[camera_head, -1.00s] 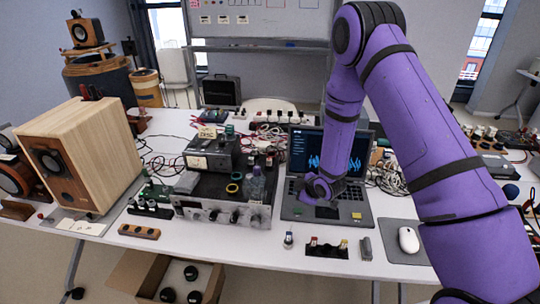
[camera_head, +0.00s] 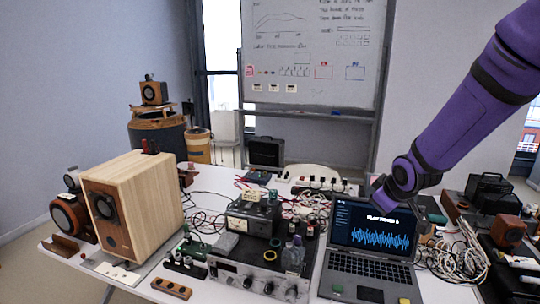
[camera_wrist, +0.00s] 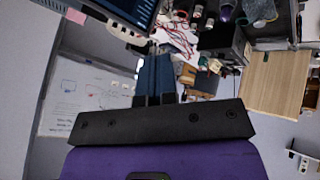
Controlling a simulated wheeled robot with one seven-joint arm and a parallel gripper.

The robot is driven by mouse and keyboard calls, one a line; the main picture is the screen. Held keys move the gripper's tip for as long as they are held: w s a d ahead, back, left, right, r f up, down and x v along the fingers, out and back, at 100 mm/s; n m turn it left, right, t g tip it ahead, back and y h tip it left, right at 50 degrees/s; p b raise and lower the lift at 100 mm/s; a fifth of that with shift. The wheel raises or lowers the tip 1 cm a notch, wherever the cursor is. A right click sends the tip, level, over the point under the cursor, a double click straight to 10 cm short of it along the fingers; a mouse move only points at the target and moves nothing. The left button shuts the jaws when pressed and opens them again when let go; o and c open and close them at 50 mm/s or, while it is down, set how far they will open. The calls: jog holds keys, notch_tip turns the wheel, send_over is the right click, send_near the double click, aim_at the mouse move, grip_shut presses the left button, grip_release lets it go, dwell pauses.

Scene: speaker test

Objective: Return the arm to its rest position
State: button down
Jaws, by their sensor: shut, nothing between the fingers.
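My purple arm comes in from the upper right of the head view and reaches down to the left. My gripper (camera_head: 379,206) is at its lower end, above and in front of the laptop (camera_head: 371,240) from this view. The gripper is small and dark here. In the wrist view my gripper (camera_wrist: 154,98) shows two narrow dark fingers close together beyond a black bar, with nothing held. The gripper looks clear of the laptop, though the exact gap cannot be told.
A wooden speaker (camera_head: 155,200) stands on the left of the white table. An amplifier (camera_head: 256,276) with a meter box (camera_head: 252,216) sits in the middle. Tangled cables (camera_head: 460,250) lie right of the laptop. A whiteboard (camera_head: 315,50) stands behind.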

jog(key=s+d+r+m+g, duration=0.15)
jog(key=s+r+m, duration=0.25)
jog(key=s+r, duration=0.85)
jog(key=s+r+m, duration=0.1)
jog(key=s+r, duration=0.1)
jog(key=s, duration=0.6)
jog(key=s+r+m, duration=0.1)
jog(key=s+m, duration=0.1)
jog(key=s, duration=0.7)
jog(key=shift+s+r+g, duration=0.3)
jog(key=shift+r+g, duration=0.05)
jog(key=shift+r, duration=0.05)
